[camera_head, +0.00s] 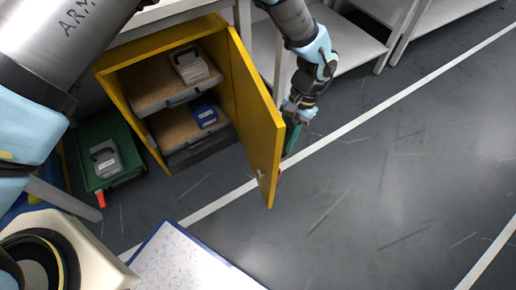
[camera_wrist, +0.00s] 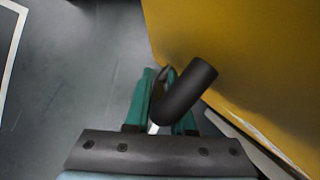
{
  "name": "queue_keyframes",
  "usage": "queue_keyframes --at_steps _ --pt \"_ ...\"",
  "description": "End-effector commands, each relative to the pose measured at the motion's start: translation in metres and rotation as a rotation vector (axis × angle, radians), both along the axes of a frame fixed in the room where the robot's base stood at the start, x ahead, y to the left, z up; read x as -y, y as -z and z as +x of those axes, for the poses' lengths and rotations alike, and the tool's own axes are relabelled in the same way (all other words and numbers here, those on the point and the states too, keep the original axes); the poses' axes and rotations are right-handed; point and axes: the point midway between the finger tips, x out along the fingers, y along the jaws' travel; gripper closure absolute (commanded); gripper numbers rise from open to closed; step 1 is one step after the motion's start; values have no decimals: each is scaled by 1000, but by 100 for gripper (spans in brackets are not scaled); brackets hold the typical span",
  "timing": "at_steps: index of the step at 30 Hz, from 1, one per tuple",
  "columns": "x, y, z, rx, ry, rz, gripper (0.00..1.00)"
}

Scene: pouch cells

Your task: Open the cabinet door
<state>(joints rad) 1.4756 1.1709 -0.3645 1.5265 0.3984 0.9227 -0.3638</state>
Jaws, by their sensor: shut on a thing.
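The yellow cabinet (camera_head: 131,92) stands under a bench with its door (camera_head: 251,112) swung wide open toward me. Two shelves show inside. My gripper (camera_head: 291,138) is at the outer face of the door, partly hidden behind it in the head view. In the wrist view my gripper (camera_wrist: 163,110) has its green fingers shut on a dark rounded door handle (camera_wrist: 186,92). The yellow door face also fills the upper right of the wrist view (camera_wrist: 250,45).
A grey-white device (camera_head: 190,66) is on the upper shelf and a blue one (camera_head: 204,114) on the lower. A green tray (camera_head: 121,133) with a grey device is on the floor at left. White shelving stands behind. The floor at right is clear.

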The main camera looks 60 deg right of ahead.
Motion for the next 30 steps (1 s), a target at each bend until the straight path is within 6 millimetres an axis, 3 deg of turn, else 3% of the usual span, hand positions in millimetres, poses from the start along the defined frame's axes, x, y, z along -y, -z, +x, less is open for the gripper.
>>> queue_keyframes --at_steps 3,9,25,26,30 --pt "19 3 -12 -2 -55 -2 100" --pt "37 2 -21 -1 -114 1 100" --pt "44 1 -24 -1 -137 1 100" --pt "44 1 -24 -1 -137 1 75" --pt "44 1 -23 0 -136 1 66"
